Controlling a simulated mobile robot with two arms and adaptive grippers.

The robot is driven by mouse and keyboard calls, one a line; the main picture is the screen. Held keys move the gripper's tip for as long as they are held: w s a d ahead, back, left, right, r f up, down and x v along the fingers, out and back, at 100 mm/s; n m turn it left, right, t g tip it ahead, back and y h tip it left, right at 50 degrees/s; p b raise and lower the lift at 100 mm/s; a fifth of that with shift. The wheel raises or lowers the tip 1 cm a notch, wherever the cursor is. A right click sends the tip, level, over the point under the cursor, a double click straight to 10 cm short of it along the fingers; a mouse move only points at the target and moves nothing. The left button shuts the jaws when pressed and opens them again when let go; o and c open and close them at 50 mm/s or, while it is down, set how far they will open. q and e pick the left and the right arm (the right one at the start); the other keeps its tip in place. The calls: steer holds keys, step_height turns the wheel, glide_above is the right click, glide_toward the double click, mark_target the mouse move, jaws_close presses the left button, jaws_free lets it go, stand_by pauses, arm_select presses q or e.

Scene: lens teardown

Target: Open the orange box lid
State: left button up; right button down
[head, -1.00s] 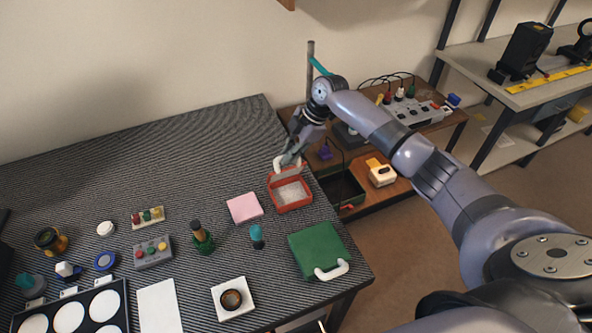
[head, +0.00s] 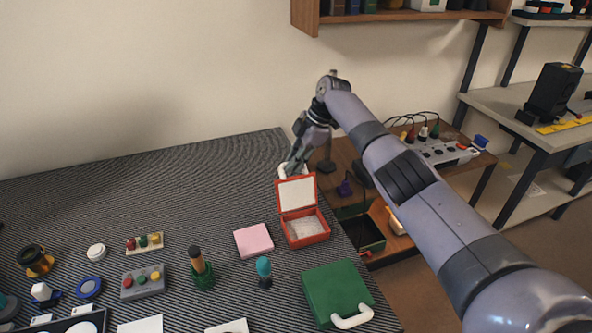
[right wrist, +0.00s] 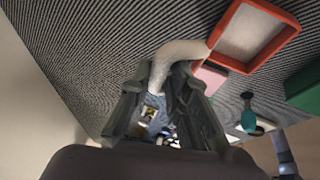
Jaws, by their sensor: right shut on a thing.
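The orange box (head: 306,231) stands on the striped table top near its right back edge, with whitish material inside. Its lid (head: 297,194) stands raised, roughly upright at the back of the box, its pale inner face showing. My right gripper (head: 294,163) is behind the lid at its upper edge, shut on the white lid handle (head: 285,172). In the right wrist view the curved white handle (right wrist: 178,52) runs between the fingers of my right gripper (right wrist: 165,88) toward an orange-edged part of the box (right wrist: 290,30). My left gripper is not in view.
A pink pad (head: 253,240) lies left of the box. A green case (head: 335,290) with a white handle lies in front. A teal-topped item (head: 264,268) and a green holder (head: 202,275) stand nearby. A wooden side table (head: 345,155) adjoins on the right.

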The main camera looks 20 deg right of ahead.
steer(key=shift+w+f, duration=0.1)
steer(key=shift+f, duration=0.5)
steer(key=c, duration=1.6)
jaws_free()
steer(key=shift+o, duration=0.2)
steer(key=shift+d, duration=0.1)
steer(key=v, duration=1.3)
steer(key=shift+w+a, duration=0.2)
steer(key=shift+w, duration=0.1)
